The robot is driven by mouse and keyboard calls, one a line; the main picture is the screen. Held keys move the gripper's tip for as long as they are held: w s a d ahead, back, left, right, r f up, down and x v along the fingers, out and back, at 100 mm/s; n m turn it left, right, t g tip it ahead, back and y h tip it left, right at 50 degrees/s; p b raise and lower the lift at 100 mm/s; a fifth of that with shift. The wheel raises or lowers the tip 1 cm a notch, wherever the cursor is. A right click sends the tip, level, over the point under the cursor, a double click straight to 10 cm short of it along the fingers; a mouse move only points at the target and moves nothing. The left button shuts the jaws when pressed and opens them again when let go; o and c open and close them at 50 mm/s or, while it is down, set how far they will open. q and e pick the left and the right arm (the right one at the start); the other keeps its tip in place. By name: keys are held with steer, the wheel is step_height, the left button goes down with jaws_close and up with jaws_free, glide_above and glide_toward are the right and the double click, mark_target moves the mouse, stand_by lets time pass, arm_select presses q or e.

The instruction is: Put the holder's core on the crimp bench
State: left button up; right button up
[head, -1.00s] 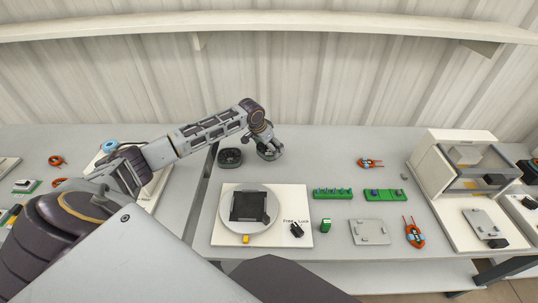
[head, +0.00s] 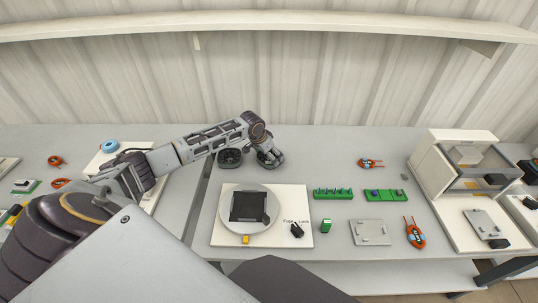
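A white board (head: 292,196) on the table carries a round pale plate with a black square piece (head: 246,207). A small black lever (head: 296,229) lies beside the words "Free" and "Lock". This looks like the holder; I cannot make out a separate core. My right gripper is not in view.
Green strips (head: 333,194) (head: 385,196), a grey plate (head: 369,232), a small green block (head: 326,226) and orange-handled tools (head: 415,233) (head: 370,163) lie right of the board. A white open-fronted machine (head: 462,165) stands far right.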

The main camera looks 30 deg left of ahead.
arm_select(q)
steer(key=shift+o, duration=0.6)
steer(key=shift+r, duration=0.1)
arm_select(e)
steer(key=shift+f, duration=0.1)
arm_select(q)
steer(key=shift+v, duration=0.8)
steer(key=d+p+v, duration=0.1)
steer(key=v, duration=0.9)
steer(key=shift+s+a+r, duration=0.15)
steer(key=shift+a+r, duration=0.05)
steer(key=shift+a, duration=0.3)
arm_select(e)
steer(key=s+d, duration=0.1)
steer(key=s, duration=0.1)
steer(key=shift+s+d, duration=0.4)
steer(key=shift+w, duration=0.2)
